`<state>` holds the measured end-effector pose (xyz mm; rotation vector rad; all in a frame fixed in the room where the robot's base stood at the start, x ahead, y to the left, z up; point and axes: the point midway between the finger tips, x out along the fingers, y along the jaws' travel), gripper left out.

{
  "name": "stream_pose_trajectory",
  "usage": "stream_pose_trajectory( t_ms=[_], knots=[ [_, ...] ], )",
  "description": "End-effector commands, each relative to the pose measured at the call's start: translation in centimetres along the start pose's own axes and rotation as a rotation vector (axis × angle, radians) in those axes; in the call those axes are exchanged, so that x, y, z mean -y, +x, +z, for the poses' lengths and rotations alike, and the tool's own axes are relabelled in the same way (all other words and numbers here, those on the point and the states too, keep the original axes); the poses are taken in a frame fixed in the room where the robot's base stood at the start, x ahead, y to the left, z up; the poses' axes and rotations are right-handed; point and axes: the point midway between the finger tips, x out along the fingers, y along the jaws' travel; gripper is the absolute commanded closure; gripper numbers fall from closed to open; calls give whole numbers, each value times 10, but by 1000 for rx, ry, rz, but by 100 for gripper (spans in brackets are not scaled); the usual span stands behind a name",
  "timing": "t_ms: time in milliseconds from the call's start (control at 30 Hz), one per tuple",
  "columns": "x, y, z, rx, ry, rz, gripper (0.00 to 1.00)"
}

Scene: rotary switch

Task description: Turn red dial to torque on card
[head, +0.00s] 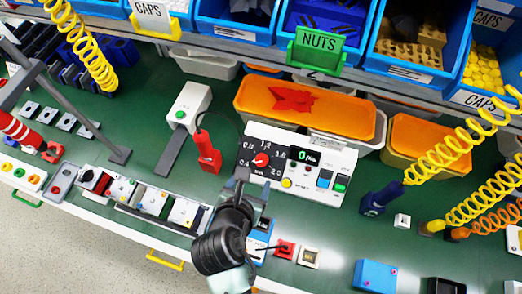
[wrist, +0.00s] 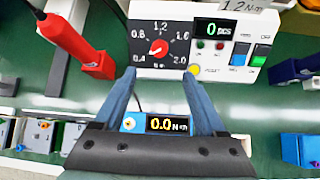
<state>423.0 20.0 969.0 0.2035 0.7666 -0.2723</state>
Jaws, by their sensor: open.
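The red dial (head: 261,159) sits on the dark scale panel of a white control box (head: 315,185). In the wrist view the dial (wrist: 158,47) is ringed by numbers including 0.8 and 1.2; its pointer seems to aim lower left, near 0.4. A white card (wrist: 248,5) at the top edge of the wrist view reads 1.2 Nm and is partly cut off. My gripper (head: 247,186) is open and empty in front of the box. In the wrist view its fingertips (wrist: 160,75) lie just below the dial, one to each side, apart from it.
A blue torque display (wrist: 168,124) reading 0.0 Nm shows between my fingers. A red tool (head: 207,152) stands left of the box and a dark blue tool (head: 382,197) right of it.

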Motion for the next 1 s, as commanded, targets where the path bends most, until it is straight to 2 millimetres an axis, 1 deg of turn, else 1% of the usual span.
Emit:
stream_pose_trajectory(
  t_ms=[167,400,600,800,1000],
  knots=[
    [0,22,0,0,0,-1,27],
    [0,66,0,0,3,0,27],
    [-1,99,0,1,5,1,27],
    [0,120,0,1,4,1,27],
    [-1,126,0,1,2,2,27]
  ],
)
